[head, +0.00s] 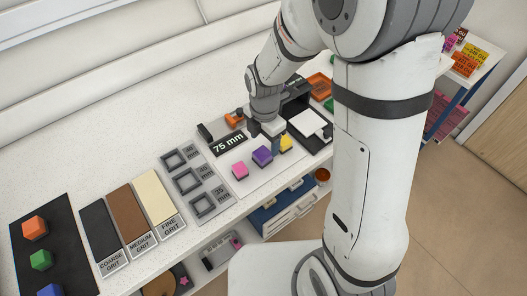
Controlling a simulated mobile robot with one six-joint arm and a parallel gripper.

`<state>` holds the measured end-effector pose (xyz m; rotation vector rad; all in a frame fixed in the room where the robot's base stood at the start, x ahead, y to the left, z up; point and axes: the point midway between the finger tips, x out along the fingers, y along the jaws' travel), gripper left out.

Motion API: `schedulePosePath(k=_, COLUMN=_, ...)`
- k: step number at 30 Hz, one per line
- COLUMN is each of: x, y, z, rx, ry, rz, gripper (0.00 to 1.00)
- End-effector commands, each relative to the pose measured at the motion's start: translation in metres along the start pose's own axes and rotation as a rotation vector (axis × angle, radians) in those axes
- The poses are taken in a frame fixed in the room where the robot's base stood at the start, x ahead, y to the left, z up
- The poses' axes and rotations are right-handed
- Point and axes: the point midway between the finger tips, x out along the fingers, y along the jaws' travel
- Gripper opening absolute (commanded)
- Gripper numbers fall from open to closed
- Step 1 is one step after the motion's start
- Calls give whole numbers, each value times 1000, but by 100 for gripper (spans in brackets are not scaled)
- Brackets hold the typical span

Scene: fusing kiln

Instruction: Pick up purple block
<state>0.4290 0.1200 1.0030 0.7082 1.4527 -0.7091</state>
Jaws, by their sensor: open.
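The purple block (262,156) sits on a pale board on the counter, between a pink block (240,170) on its left and a yellow block (286,143) on its right. My gripper (268,131) is above and just behind the purple and yellow blocks, pointing down. It is open and holds nothing that I can see. Its fingertips are small in this view, and their exact gap to the blocks is hard to tell.
A "75 mm" label (229,143) lies left of my gripper, and a white sheet on a black plate (309,123) lies to its right. Three square frames (188,181) and the grit strips (128,215) are further left. Drawers (290,207) sit below the counter edge.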

Motion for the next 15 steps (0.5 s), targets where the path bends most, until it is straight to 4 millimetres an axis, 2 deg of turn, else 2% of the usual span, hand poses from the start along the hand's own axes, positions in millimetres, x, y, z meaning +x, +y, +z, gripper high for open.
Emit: schedulePosePath(k=15, x=56, y=0, z=-7, rx=3, ry=0, rz=-2, gripper=66)
